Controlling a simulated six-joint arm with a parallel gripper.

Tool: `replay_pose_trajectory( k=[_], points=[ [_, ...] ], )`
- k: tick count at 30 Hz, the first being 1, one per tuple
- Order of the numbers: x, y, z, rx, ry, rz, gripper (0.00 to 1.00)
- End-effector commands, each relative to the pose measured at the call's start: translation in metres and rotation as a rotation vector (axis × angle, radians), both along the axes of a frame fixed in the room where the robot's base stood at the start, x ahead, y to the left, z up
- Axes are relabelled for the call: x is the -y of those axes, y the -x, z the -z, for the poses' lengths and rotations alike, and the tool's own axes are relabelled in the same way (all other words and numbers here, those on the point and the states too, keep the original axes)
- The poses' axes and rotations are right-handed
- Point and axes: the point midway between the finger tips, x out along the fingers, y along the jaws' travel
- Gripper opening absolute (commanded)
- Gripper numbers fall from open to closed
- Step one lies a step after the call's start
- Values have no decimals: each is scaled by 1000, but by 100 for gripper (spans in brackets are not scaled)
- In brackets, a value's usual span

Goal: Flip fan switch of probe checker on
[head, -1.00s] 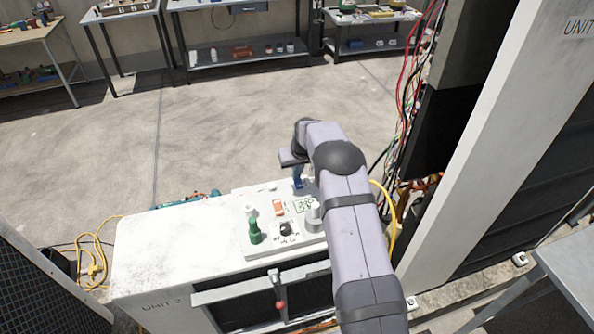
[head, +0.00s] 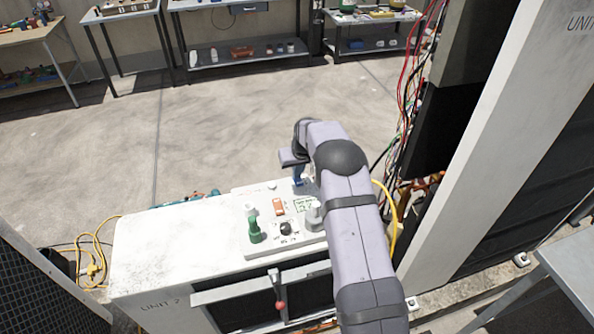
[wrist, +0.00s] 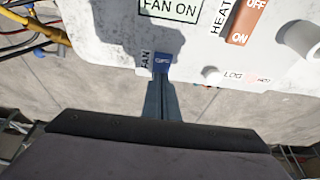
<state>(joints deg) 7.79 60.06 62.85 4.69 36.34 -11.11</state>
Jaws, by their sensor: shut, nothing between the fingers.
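The probe checker (head: 272,247) is a white panel on top of the white unit in the head view. Its blue fan switch (wrist: 162,61) shows in the wrist view beside the label FAN, with small lettering on its far end. My gripper (wrist: 163,80) is shut and empty, its fingertips at the near end of the blue switch and hiding that end. They seem to touch it. The display (wrist: 170,10) reads FAN ON. In the head view my gripper (head: 298,183) is at the panel's far edge, partly hidden by my arm.
An orange heat switch (wrist: 246,21) is right of the display. A green knob (head: 254,231), a black dial (head: 286,228) and a grey post (head: 313,213) stand on the panel. A red-tipped lever (head: 279,300) is on the unit's front. Cables (head: 408,85) hang at right.

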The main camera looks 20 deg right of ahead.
Motion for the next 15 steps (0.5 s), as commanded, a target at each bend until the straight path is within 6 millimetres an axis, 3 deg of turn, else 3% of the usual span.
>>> replay_pose_trajectory(
  k=[6, 15],
  points=[
    [0, 12, 4, -16, -1, 0, 0],
    [0, 12, 4, -15, -1, 1, 0]
  ],
)
